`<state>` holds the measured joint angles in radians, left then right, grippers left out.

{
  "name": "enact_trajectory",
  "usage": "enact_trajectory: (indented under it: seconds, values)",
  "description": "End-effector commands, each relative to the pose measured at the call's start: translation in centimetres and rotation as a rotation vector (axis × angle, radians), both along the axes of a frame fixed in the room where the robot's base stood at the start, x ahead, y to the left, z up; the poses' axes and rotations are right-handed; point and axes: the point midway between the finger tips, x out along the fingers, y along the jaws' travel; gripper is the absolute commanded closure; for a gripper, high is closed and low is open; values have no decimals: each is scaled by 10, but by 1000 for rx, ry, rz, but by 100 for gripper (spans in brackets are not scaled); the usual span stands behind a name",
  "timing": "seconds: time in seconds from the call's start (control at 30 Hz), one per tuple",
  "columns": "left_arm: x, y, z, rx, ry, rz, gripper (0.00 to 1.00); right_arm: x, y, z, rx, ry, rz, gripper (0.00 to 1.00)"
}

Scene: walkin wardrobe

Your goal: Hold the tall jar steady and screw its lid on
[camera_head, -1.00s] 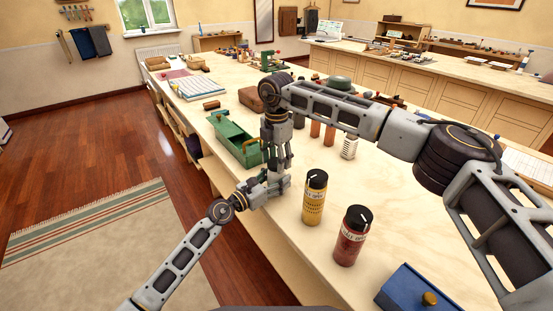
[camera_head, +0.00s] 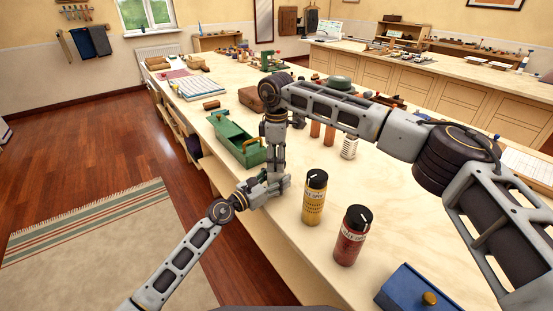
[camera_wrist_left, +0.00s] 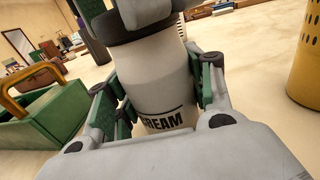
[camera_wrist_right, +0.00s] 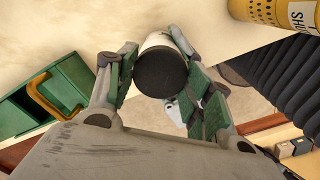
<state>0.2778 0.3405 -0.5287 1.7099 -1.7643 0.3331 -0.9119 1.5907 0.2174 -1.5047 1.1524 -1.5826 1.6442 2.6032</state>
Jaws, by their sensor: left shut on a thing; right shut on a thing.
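The tall jar is white with dark CREAM lettering and stands upright in the left wrist view (camera_wrist_left: 155,85). My left gripper (camera_head: 279,186) is shut around its body from the side, with green pads on both sides. The dark round lid (camera_wrist_right: 161,72) sits at the jar's top; the left wrist view also shows it (camera_wrist_left: 150,25). I cannot tell how tight it is. My right gripper (camera_head: 277,170) points down from above and is shut on the lid. In the head view the grippers hide most of the jar and lid.
A yellow shaker (camera_head: 314,200) and a red shaker (camera_head: 352,238) stand just right of the grippers. A green box with a handle (camera_head: 232,136) is behind at left. A blue box (camera_head: 415,290) lies at the front right. The table's left edge is close.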

Motion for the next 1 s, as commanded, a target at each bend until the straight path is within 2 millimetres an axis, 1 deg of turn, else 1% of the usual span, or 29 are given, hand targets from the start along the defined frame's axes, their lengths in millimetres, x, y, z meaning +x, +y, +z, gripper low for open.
enact_trajectory:
  seconds: [0.13, 0.27, 0.3, 0.43, 0.8, 1.0]
  values:
    - [-1, -1, -1, 1, 2, -2, 100, 1, 0, 1, 1, -2, -110, 58]
    - [-1, -1, -1, 1, 2, -2, 100, 1, 0, 1, 1, -2, -104, 58]
    - [-1, -1, -1, 1, 2, -2, 100, 1, 0, 1, 1, -2, -103, 45]
    - [-1, -1, -1, 1, 2, -2, 100, 1, 0, 1, 0, -2, -101, 28]
    - [-1, 0, -1, 1, 2, -1, 100, 0, 0, 1, 0, -1, -99, 27]
    - [0, 0, -1, 1, 2, -1, 100, 1, 0, 14, 1, -3, -98, 27]
